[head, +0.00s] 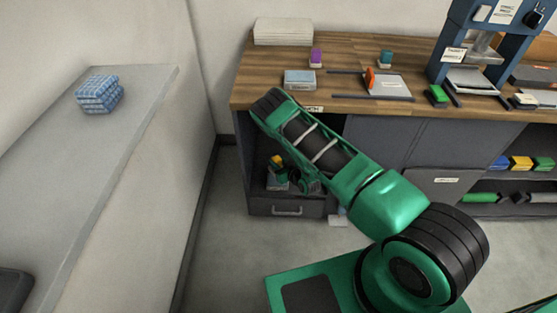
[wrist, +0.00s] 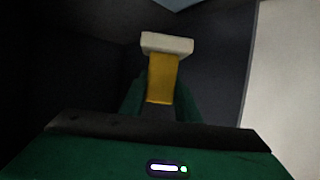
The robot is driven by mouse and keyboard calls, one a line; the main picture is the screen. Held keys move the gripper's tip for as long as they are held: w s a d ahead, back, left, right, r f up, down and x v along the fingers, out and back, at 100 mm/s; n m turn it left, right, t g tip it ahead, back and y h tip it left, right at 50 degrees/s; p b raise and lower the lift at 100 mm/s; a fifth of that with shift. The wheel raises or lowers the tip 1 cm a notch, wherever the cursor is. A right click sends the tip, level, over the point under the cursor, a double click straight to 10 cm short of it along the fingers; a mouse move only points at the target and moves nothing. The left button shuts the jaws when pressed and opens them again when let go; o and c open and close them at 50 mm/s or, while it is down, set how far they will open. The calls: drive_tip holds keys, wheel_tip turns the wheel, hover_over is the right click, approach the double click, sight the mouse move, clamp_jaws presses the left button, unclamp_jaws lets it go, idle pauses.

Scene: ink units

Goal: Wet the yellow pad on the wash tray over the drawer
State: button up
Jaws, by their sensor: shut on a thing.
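My gripper (wrist: 160,108) is shut on the yellow pad (wrist: 162,78), a yellow block with a pale, whitish wider end (wrist: 167,43) pointing away from the fingers. In the head view a small bit of the yellow pad (head: 277,160) shows beside my gripper (head: 284,174), inside the open bay under the left of the bench. The drawer (head: 287,208) is closed below. A pale grey-blue thing, perhaps the wash tray (head: 271,182), shows in part above the drawer; my arm hides much of it. I cannot tell whether the pad touches it.
The wooden bench top (head: 340,50) overhangs the bay. Dark bay walls (wrist: 215,70) stand close around my gripper in the wrist view. A shelf with blue cloths (head: 99,94) is at left. A small white item (head: 338,221) lies on the floor by the drawer.

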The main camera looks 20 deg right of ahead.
drive_tip(key=shift+d+f, duration=0.15)
drive_tip(key=shift+f, duration=1.2)
drive_tip(key=shift+d+f, duration=0.15)
drive_tip(key=shift+f, duration=1.7)
drive_tip(key=shift+f, duration=0.5)
drive_tip(key=shift+r, duration=0.1)
drive_tip(key=shift+r, duration=3.45)
